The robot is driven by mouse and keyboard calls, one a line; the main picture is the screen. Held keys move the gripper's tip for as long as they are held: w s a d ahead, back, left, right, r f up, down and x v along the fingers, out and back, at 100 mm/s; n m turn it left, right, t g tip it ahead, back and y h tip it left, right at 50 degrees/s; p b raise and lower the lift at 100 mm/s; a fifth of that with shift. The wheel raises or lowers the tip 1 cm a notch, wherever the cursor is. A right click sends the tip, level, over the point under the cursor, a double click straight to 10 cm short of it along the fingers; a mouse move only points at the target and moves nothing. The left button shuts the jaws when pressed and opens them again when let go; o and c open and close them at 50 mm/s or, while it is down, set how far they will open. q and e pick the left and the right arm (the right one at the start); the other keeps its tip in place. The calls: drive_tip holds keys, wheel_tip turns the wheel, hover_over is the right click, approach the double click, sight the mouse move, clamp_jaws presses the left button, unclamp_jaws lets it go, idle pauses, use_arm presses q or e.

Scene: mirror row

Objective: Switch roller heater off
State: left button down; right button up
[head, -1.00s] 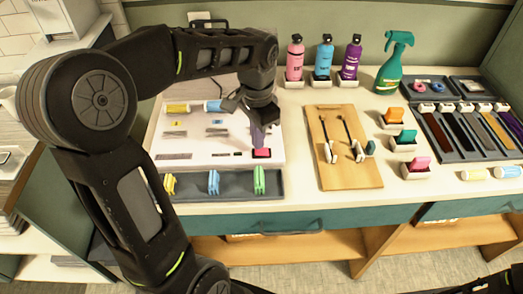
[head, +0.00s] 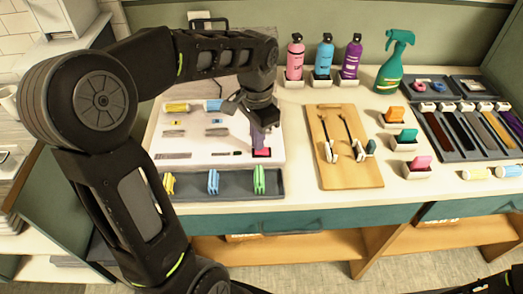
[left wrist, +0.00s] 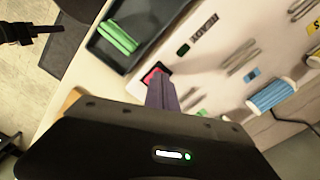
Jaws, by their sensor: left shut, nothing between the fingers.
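The roller heater is a low white-topped panel (head: 205,143) on the counter, with rollers and small metal strips on it. A red switch (head: 262,153) sits near its front right corner. It also shows in the left wrist view (left wrist: 153,74), partly covered by my fingers. My left gripper (head: 258,147) points down with its purple-grey fingers shut and empty. The fingertips are at the switch; I cannot tell whether they press it. A small green mark (left wrist: 183,50) lies beside a dark label in the wrist view. A dark shape (left wrist: 15,32) there may be my right gripper.
A grey tray (head: 235,187) with coloured clips lies in front of the panel. A wooden board (head: 335,177) with two tools lies to the right. Bottles (head: 323,59) and a green spray bottle (head: 393,65) stand behind. Dark trays fill the far right.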

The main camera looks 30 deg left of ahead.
use_arm(q)
drive_tip(key=shift+f+b, duration=0.35)
drive_tip(key=shift+f, duration=0.2)
drive_tip(key=shift+r, duration=0.1)
wheel_tip(320, 180, up, 7)
drive_tip(key=p, duration=0.6)
idle(0.8)
